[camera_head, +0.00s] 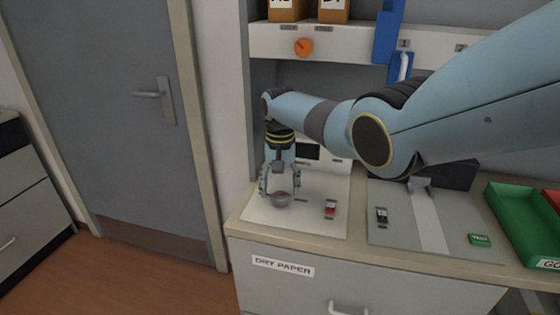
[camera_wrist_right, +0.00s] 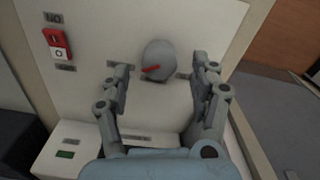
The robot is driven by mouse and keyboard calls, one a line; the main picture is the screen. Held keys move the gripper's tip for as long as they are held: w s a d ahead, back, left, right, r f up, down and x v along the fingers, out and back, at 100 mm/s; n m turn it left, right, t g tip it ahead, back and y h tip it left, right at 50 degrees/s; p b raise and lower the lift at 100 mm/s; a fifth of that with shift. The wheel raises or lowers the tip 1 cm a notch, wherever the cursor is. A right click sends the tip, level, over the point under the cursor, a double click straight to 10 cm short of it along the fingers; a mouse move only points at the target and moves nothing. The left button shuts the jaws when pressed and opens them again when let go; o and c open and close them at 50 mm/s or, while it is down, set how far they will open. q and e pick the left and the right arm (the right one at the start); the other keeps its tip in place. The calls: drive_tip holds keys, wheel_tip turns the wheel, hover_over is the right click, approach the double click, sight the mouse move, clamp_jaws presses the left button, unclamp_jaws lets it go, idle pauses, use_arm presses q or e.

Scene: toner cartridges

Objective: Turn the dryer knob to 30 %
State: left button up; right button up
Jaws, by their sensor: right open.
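The dryer knob (camera_head: 281,199) is a round grey knob on the white panel (camera_head: 325,222) on the counter. In the right wrist view the knob (camera_wrist_right: 159,60) shows a red pointer line towards its lower left. My right gripper (camera_head: 279,190) is above the knob, pointing down. In the right wrist view its two fingers (camera_wrist_right: 160,75) are open, one on each side of the knob, with gaps between. I cannot tell how high the tips are above the panel. My left gripper is not in view.
A red-and-white switch (camera_head: 330,209) sits right of the knob on the same panel. A grey plate with a black switch (camera_head: 381,216) lies further right, then a green tray (camera_head: 520,218). An orange dial (camera_head: 303,47) is on the shelf edge above. A drawer labelled DRY PAPER (camera_head: 283,266) is below.

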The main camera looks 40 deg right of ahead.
sight(280, 195)
wheel_tip(280, 195, up, 9)
drive_tip(key=shift+r, duration=0.2)
idle(0.5)
